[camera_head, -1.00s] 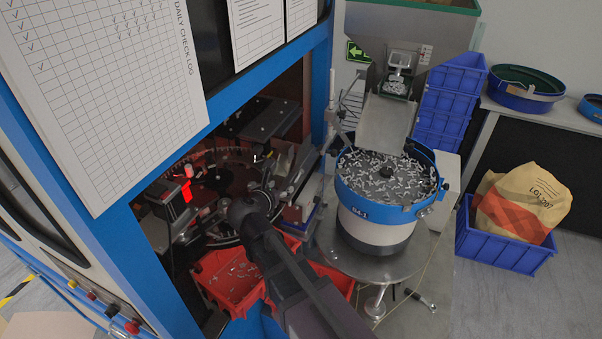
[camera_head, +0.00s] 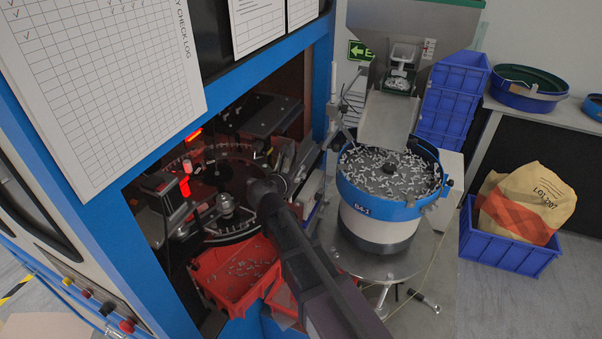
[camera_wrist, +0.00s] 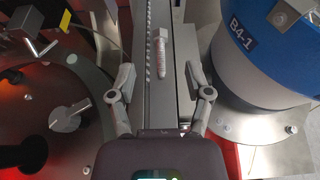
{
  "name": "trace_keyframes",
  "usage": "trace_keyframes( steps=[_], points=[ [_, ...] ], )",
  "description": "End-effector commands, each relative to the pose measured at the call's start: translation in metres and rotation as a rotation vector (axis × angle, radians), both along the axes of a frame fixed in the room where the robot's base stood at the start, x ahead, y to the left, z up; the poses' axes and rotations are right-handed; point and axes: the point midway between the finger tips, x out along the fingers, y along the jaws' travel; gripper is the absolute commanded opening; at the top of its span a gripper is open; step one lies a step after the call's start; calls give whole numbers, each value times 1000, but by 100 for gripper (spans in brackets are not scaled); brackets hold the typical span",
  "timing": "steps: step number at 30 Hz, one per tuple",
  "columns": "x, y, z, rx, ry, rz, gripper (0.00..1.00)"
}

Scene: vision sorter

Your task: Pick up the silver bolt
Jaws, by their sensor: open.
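The silver bolt (camera_wrist: 162,56) lies lengthwise on a narrow metal rail (camera_wrist: 158,108), its head toward the top of the wrist view. My gripper (camera_wrist: 158,72) is open, with one finger on each side of the rail. The bolt is between and slightly beyond the fingertips, and no contact shows. In the head view my arm hides the fingers, and I cannot make out the bolt for certain.
The blue and white feeder bowl (camera_head: 378,213) full of small bolts stands close on the right. A dark round turntable (camera_head: 205,175) is on the left inside the blue-framed machine. A red bin (camera_head: 238,278) with small parts sits below.

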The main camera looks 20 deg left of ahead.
Motion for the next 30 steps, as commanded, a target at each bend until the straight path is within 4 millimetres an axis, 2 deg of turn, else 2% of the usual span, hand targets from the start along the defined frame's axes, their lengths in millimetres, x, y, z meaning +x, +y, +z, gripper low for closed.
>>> trace_keyframes(
  steps=[11, 24, 30],
  points=[
    [3, -1, -1, 0, 0, -1, 65],
    [46, -4, -15, 1, 0, -3, 65],
    [51, -5, -16, 0, 1, -2, 65]
  ],
)
